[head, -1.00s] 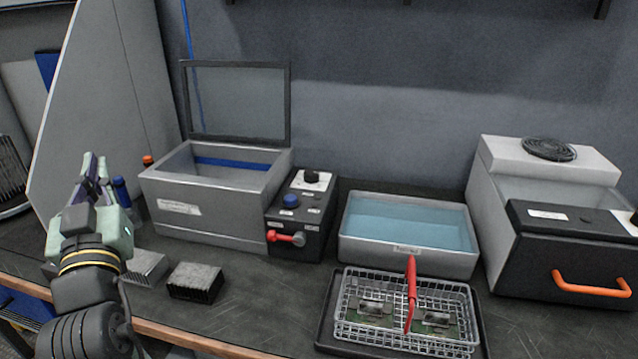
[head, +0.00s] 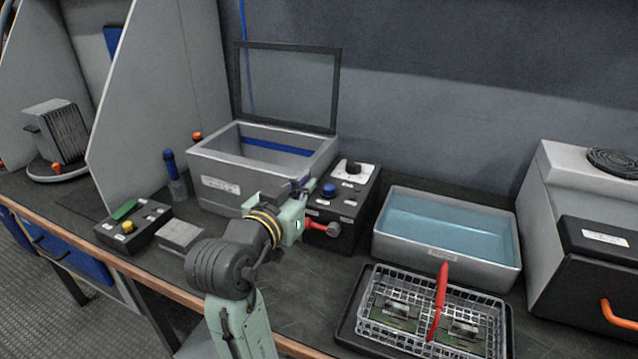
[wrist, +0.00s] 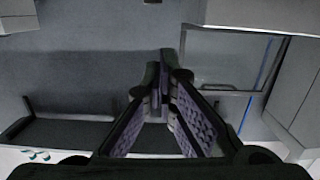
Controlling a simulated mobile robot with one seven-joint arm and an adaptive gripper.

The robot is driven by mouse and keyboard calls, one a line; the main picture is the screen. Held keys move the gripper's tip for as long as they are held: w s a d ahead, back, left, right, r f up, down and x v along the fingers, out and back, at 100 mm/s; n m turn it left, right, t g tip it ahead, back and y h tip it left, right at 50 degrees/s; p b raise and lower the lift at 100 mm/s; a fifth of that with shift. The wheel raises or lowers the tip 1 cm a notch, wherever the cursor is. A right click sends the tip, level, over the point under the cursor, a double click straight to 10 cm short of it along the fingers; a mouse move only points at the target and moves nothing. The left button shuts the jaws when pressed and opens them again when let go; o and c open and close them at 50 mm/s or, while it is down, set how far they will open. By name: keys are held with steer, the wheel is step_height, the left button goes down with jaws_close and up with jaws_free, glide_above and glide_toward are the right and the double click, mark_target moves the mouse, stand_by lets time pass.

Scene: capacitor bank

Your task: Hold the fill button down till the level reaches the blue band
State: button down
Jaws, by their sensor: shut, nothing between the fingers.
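The open steel tank (head: 213,188) stands left of centre with its glass lid raised. A blue band (head: 275,149) runs along its inner back wall. No liquid surface can be made out inside. A black control box (head: 348,214) at the tank's right side carries a blue button (head: 329,188), a black knob on a white plate and a red-handled lever. My gripper (head: 304,184) is shut and empty, in front of the tank's right end, just left of the blue button; contact cannot be told. In the wrist view its closed fingers (wrist: 165,68) show, without the button.
A tray of blue liquid (head: 440,262) and a wire basket (head: 365,325) with a red handle stand to the right. A small black box (head: 115,235) with a yellow button and a grey block (head: 180,236) lie left of my arm.

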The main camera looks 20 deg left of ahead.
steer(key=p, duration=0.2)
glide_above(326, 201)
steer(key=s, duration=0.1)
steer(key=shift+s+f, duration=0.15)
steer(key=shift+f, duration=0.2)
steer(key=f, duration=0.1)
steer(key=w+f+p, duration=0.1)
steer(key=f, duration=0.1)
steer(key=shift+w+f, duration=0.1)
steer(key=shift+w, duration=0.05)
steer(key=shift+f, duration=0.55)
step_height(326, 201, down, 2)
steer(key=shift+f+b, duration=0.25)
steer(key=shift+b, duration=0.85)
steer(key=shift+r, duration=0.1)
stand_by(4.4)
